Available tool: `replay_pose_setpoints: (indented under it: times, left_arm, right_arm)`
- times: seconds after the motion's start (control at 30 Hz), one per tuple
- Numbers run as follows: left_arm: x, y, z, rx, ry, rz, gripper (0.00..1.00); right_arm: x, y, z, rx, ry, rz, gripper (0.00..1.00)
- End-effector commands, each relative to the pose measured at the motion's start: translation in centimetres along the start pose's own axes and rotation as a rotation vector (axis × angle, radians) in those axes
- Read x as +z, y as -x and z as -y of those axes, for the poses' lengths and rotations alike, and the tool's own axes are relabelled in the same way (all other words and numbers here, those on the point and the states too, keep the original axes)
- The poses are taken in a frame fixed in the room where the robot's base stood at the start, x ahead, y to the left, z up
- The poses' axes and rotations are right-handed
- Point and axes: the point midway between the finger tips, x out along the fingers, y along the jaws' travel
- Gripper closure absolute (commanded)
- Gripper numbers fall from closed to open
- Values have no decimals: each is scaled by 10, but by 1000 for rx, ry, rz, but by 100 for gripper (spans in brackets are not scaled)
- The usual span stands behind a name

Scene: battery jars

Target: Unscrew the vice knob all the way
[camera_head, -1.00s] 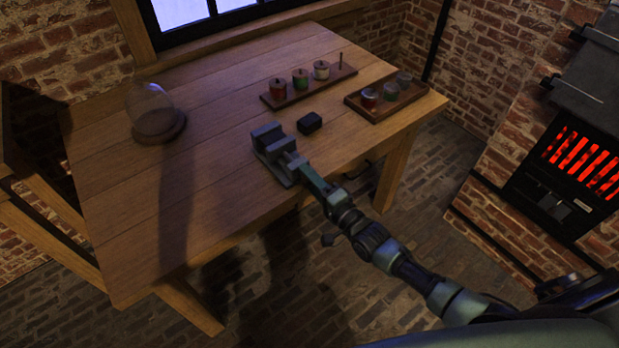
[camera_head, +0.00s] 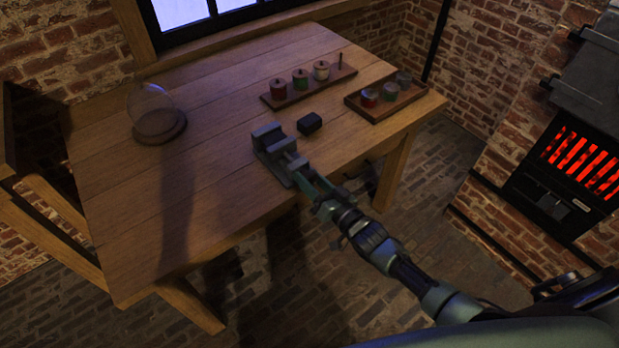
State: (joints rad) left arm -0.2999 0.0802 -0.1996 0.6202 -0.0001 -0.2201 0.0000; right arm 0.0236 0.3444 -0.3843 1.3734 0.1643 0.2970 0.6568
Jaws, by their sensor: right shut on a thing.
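A grey-green vice (camera_head: 272,145) stands on the wooden table near its front right edge. Its knob is hidden behind my right gripper, at the vice's near end. My right gripper (camera_head: 303,172) reaches in from the lower right and is shut at that end of the vice, on what appears to be the knob. How far the knob is turned cannot be told. My left gripper is not in view.
A small black block (camera_head: 309,124) lies right of the vice. A rack with several coils (camera_head: 271,98) and a tray with jars (camera_head: 366,112) stand behind. A glass dome on a round base (camera_head: 160,127) is at left. The table's front left (camera_head: 150,220) is clear.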

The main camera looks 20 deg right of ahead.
Motion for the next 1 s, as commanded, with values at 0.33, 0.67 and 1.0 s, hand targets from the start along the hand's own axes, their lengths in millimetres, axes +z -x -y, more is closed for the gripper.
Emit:
replay_pose_setpoints:
  times: [0.33, 0.67, 1.0]
  left_arm:
    - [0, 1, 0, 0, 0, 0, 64]
    - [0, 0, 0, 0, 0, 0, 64]
    - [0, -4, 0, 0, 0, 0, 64]
  right_arm:
    - [3, 1, -1, 2, 328, 6, 97]
    - [3, 1, -1, 2, 640, 6, 97]
    - [4, 2, -2, 1, 963, 8, 97]
